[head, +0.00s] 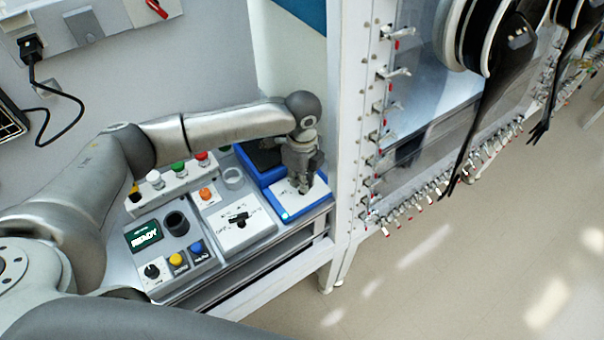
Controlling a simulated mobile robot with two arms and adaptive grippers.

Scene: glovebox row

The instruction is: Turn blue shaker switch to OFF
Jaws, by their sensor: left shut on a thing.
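The blue shaker (247,163) stands at the right end of the shelf, beside the glovebox frame. It has a dark top and a white front panel (288,208) with a small lit spot at its lower left. My left gripper (304,187) points down onto this panel and is shut on the shaker's switch. The fingers hide the switch, so its setting cannot be read. My right gripper is not in view.
Left of the shaker are a white unit with a black switch (238,218) and a unit with a READY display (146,237). A rack of coloured caps (178,169) stands behind. The glovebox frame (347,130) rises close on the right.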

